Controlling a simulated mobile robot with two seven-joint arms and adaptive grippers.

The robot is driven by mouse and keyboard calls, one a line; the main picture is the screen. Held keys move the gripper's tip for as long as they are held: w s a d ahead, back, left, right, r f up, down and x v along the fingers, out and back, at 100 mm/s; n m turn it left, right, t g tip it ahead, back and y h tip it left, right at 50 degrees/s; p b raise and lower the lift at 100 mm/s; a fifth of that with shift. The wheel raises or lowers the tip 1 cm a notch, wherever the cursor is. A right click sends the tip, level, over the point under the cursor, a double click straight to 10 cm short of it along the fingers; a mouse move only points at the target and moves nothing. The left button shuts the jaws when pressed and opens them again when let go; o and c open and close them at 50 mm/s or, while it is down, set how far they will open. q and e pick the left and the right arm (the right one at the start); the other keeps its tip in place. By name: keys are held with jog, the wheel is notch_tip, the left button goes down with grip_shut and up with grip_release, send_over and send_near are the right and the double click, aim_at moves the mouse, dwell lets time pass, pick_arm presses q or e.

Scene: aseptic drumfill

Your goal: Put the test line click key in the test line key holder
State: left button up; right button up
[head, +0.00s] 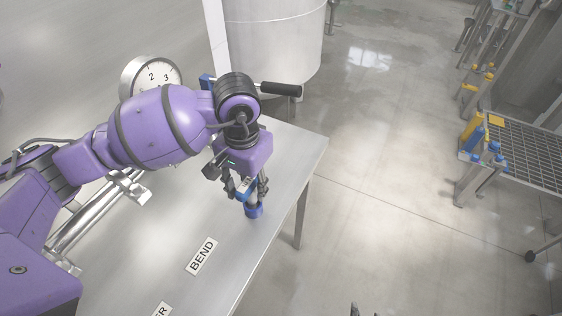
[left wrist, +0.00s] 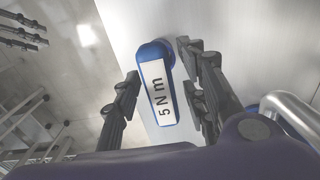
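The test line click key is blue with a white "5 Nm" label (left wrist: 158,92). It shows in the left wrist view between the dark fingers of my left gripper (left wrist: 160,62). In the head view, my left gripper (head: 246,190) points down over the table, with the key's blue end (head: 253,211) below the fingers. The fingers lie close on both sides of the key; whether they press on it cannot be told. I cannot pick out the key holder for certain.
The steel table (head: 262,255) carries a "BEND" label (head: 202,256). A black-handled tool (head: 281,89) and a round dial (head: 150,76) are behind my left arm. A steel drum (head: 275,45) stands beyond. A grated stand (head: 520,160) is at right, with open floor between.

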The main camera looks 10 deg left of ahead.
pick_arm(q)
jog(key=shift+r, duration=0.1)
notch_tip(320, 180, up, 6)
jog(key=shift+w+r+p, duration=0.1)
jog(key=shift+r+p, duration=0.05)
jog(key=shift+p, duration=0.7)
notch_tip(320, 180, up, 5)
jog(key=shift+r, duration=0.45)
pick_arm(e)
jog(key=shift+w+a+r, duration=0.2)
jog(key=shift+w+r, duration=0.3)
jog(key=shift+r, duration=0.3)
pick_arm(q)
jog(key=shift+s+f, duration=0.1)
jog(key=shift+s, duration=0.1)
pick_arm(e)
jog(key=shift+d, duration=0.1)
